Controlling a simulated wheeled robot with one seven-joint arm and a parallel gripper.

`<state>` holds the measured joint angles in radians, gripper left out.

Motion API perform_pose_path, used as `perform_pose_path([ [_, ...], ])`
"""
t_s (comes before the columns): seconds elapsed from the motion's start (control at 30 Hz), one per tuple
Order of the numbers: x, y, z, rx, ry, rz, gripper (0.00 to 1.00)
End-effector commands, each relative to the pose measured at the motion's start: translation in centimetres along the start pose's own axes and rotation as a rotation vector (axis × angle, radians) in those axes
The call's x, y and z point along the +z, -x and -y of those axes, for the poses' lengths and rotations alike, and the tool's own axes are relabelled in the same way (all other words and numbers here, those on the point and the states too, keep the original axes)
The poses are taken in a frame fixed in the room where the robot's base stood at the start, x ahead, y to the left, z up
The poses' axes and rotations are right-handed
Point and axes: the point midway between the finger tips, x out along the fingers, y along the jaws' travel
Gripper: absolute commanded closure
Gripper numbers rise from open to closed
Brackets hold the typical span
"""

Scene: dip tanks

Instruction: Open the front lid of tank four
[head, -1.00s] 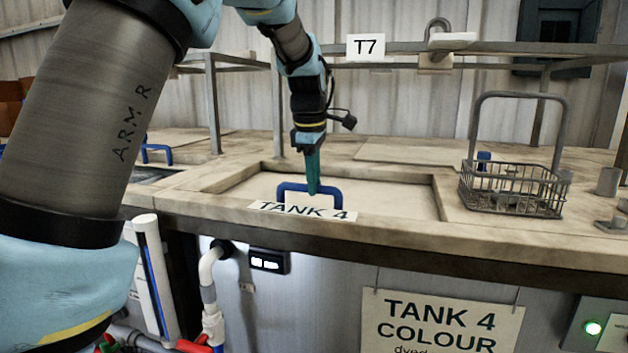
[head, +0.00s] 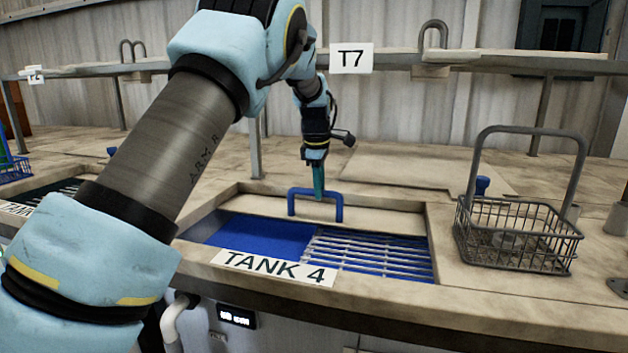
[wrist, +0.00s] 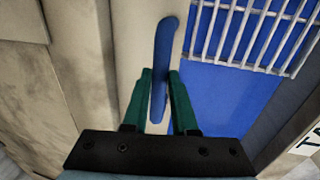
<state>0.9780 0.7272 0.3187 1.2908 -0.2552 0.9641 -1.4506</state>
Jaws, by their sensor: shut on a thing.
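The front lid of tank four (head: 375,219) is slid back, and only a strip of it shows at the rear of the opening. Its blue handle (head: 291,203) stands up from the lid. My gripper (head: 318,192) is shut on this handle from above. In the wrist view the handle (wrist: 165,50) runs between the two green fingers of my gripper (wrist: 160,92). The tank opening shows blue liquid (head: 262,238) on the left and a metal grate (head: 370,252) on the right. The label "TANK 4" (head: 274,268) lies at the front edge.
A wire basket with a tall handle (head: 515,235) stands on the deck right of the opening. A rail with a T7 sign (head: 351,58) crosses behind. Another tank opening with a grate (head: 60,192) is at the left, partly behind my arm.

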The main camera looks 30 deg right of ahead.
Motion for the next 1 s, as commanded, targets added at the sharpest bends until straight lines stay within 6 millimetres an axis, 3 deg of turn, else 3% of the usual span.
perform_pose_path([
  [0.2,-0.1,-0.4,-3.9,0.001,-0.001,-0.002,1.00],
  [0.4,-0.1,-0.9,-5.9,0.002,-0.001,-0.001,1.00],
  [0.97,0.0,-1.3,-6.8,0.002,0.000,0.000,1.00],
  [1.0,0.0,-1.3,-6.8,0.002,0.000,0.000,0.73],
])
